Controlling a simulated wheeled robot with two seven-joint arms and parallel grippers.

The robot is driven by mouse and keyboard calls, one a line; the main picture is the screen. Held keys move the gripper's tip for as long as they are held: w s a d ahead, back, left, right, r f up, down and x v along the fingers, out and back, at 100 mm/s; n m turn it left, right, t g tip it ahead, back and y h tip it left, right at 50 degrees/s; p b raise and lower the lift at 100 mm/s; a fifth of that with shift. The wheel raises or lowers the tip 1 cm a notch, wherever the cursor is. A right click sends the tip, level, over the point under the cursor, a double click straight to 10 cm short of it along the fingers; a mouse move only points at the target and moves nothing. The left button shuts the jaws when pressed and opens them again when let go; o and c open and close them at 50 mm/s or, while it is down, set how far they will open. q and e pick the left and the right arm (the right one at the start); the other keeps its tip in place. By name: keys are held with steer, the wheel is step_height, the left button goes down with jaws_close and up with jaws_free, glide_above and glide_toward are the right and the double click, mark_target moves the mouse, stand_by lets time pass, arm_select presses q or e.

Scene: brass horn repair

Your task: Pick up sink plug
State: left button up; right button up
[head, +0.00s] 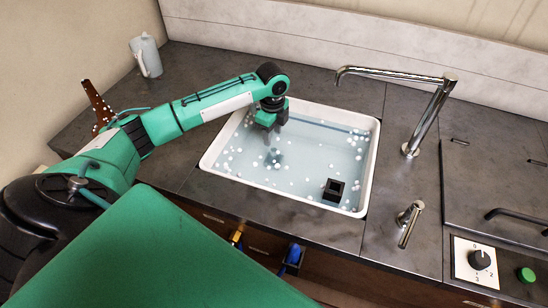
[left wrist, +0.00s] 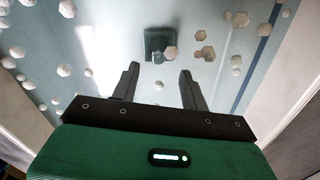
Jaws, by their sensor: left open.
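A dark blue-green square piece with a small knob, which looks like the sink plug (left wrist: 158,42), lies in the water ahead of my fingers in the left wrist view. In the head view a blurred teal shape (head: 274,158) shows in the water just below my gripper; I cannot tell whether it is the plug or a reflection. My left gripper (head: 268,138) points down over the left part of the sink. In the left wrist view its fingers (left wrist: 159,70) are apart and empty, with the plug beyond the gap. My right gripper is out of view.
The white-rimmed sink (head: 370,160) holds water with several floating white bits. A black square object (head: 333,190) sits at its front right. A chrome faucet (head: 430,115) and a lever (head: 408,222) stand to the right. A grey pitcher (head: 147,56) stands at the back left.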

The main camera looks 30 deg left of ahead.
mark_target(274, 149)
arm_select(q)
step_height(274, 149, down, 3)
steer(key=shift+d+f, duration=0.1)
steer(key=f+p, duration=0.1)
steer(key=f, duration=0.3)
steer(key=shift+d+f, duration=0.2)
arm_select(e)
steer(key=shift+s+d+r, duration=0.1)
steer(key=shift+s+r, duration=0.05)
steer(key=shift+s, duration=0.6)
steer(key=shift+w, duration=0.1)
arm_select(q)
jaws_close()
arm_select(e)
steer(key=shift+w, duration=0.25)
